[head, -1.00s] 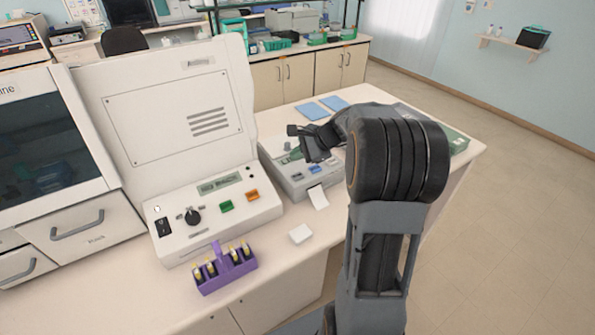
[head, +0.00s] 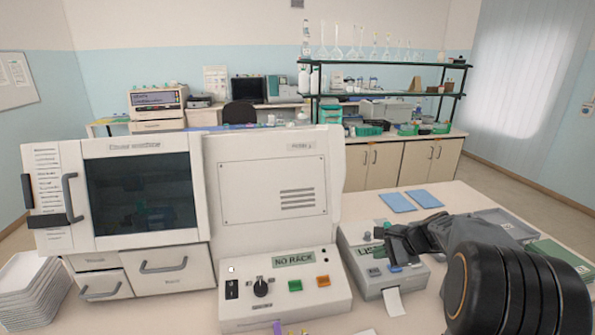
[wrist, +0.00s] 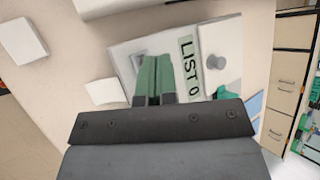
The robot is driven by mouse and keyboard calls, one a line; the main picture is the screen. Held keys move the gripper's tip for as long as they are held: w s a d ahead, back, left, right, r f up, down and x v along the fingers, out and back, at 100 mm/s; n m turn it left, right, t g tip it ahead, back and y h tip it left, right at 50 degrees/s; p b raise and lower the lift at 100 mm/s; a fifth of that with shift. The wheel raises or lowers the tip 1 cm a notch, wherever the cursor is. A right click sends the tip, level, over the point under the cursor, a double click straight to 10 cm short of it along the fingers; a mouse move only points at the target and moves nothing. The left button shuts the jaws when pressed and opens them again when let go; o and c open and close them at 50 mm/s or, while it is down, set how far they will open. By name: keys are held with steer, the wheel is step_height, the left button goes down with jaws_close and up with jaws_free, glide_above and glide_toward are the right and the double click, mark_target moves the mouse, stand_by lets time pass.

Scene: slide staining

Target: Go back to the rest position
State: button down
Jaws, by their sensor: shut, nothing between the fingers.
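My gripper (head: 388,242) is at the right in the head view, over the small grey device (head: 372,293) beside the stainer. In the wrist view its green fingers (wrist: 153,66) are together with nothing held between them. I cannot tell how far the fingertips are above the panel. My arm bends at the lower right of the head view and hides part of the bench.
The white stainer (head: 285,300) reads "NO RACK". A purple rack (head: 278,327) barely shows at the bottom edge. A paper slip (head: 394,303) hangs from the small device. Blue mats (head: 397,202) and a grey tray (head: 503,222) lie behind. Stacked white trays (head: 30,285) stand left.

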steer(key=s+a+r+n+h, duration=0.1)
steer(key=s+a+n+h, duration=0.1)
steer(key=s+n, duration=0.3)
steer(key=s+a+r+n+h, duration=0.1)
steer(key=s+a+n+h, duration=0.1)
steer(key=s+a+n, duration=0.3)
steer(key=s+a+r+n+g+h, duration=0.1)
steer(key=s+n, duration=0.4)
steer(key=s, duration=0.6)
steer(key=shift+a+r+n+h, duration=0.35)
steer(key=shift+a+h, duration=0.35)
steer(key=shift+a, duration=0.5)
steer(key=shift+f, duration=0.1)
